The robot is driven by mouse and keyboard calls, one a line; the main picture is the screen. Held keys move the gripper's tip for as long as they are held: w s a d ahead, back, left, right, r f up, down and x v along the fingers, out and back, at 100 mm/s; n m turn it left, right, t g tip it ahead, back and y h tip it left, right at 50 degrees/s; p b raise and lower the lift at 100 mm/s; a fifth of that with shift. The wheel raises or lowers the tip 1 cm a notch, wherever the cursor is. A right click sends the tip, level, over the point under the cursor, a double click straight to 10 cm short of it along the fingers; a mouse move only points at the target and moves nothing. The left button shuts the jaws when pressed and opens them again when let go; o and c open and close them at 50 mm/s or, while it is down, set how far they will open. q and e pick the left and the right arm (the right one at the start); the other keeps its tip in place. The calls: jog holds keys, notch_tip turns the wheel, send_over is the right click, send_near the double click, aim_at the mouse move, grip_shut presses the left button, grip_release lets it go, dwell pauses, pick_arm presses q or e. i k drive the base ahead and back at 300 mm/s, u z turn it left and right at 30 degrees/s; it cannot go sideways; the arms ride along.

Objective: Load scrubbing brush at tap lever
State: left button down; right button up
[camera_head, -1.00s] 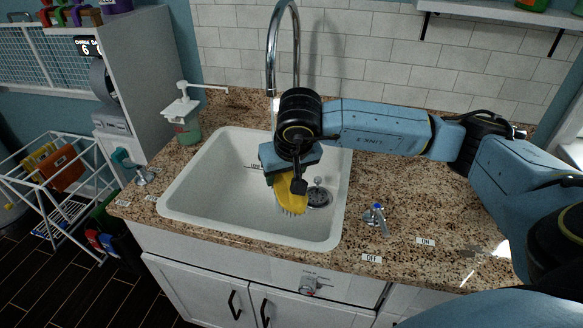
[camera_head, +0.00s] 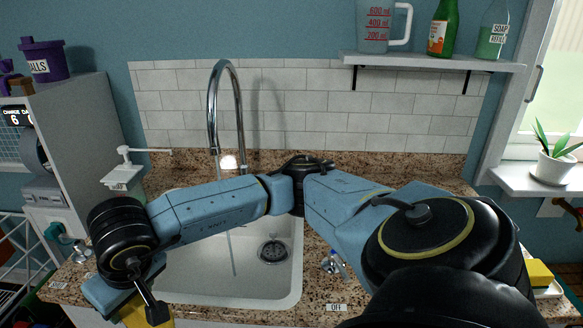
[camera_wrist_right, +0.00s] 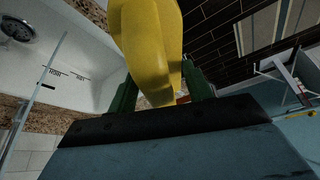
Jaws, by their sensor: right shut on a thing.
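My right gripper (camera_head: 128,296) is shut on the yellow scrubbing brush (camera_head: 132,316) at the lower left, near the sink's front left corner. In the right wrist view the brush (camera_wrist_right: 148,40) stands between the two green fingers (camera_wrist_right: 160,92); its bristles are not clear there. The tap lever (camera_head: 335,263) has a blue tip and sits on the counter right of the sink, near the "OFF" label (camera_head: 337,308). My right arm hides part of the counter around it. My left gripper is not in view.
The white sink (camera_head: 190,283) has a drain (camera_head: 272,250) and a tall chrome faucet (camera_head: 211,110); a thin stream falls into it. A soap pump (camera_head: 122,178) stands at the left. A yellow sponge (camera_head: 540,274) lies far right. A shelf (camera_head: 430,61) holds bottles and a jug.

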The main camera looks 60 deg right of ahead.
aim_at(333, 257)
jog(key=u, duration=0.3)
jog(key=k, duration=1.05)
jog(key=z, duration=1.9)
